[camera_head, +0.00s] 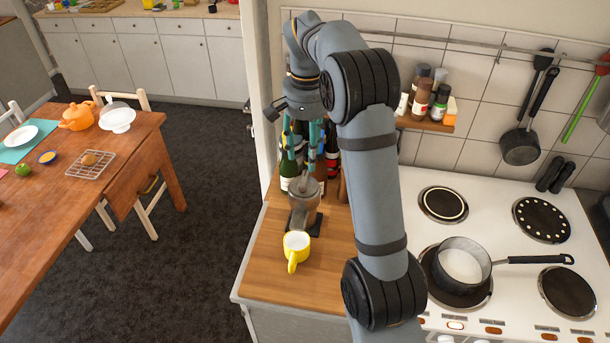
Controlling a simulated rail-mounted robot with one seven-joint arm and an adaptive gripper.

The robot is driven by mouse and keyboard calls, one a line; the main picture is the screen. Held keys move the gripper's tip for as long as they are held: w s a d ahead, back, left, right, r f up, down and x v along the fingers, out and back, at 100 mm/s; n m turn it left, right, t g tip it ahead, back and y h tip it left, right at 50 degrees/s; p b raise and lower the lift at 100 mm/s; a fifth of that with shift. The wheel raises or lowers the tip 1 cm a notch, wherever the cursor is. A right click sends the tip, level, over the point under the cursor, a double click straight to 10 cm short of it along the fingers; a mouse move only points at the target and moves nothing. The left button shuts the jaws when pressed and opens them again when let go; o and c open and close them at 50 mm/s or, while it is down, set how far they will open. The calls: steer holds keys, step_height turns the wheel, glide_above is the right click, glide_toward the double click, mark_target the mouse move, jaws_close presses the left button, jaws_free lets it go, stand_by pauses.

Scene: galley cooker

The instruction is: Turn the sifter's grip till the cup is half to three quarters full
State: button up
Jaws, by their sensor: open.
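The sifter (303,207) is a brownish-grey metal vessel on a dark base on the wooden counter, with its grip (308,184) at the top. A yellow cup (295,250) stands upright on the counter just in front of it, its handle towards me. The cup's inside looks pale; I cannot tell how full it is. My gripper (305,172) points down above the sifter with its teal fingers apart, close over or around the grip. Whether they touch it is too small to tell.
Several bottles (289,172) stand close behind the sifter. My arm hides part of the counter (270,285) to the right. The white cooker (510,285) at right bears a saucepan (463,268). A spice shelf (430,122) is on the wall. The counter left of the cup is clear.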

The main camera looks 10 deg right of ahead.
mark_target(306, 179)
step_height(306, 179, down, 7)
steer(key=shift+d, duration=0.1)
steer(key=shift+a+f, duration=0.2)
steer(key=shift+f, duration=0.35)
steer(key=shift+d, duration=0.1)
steer(key=shift+c, duration=0.7)
jaws_close()
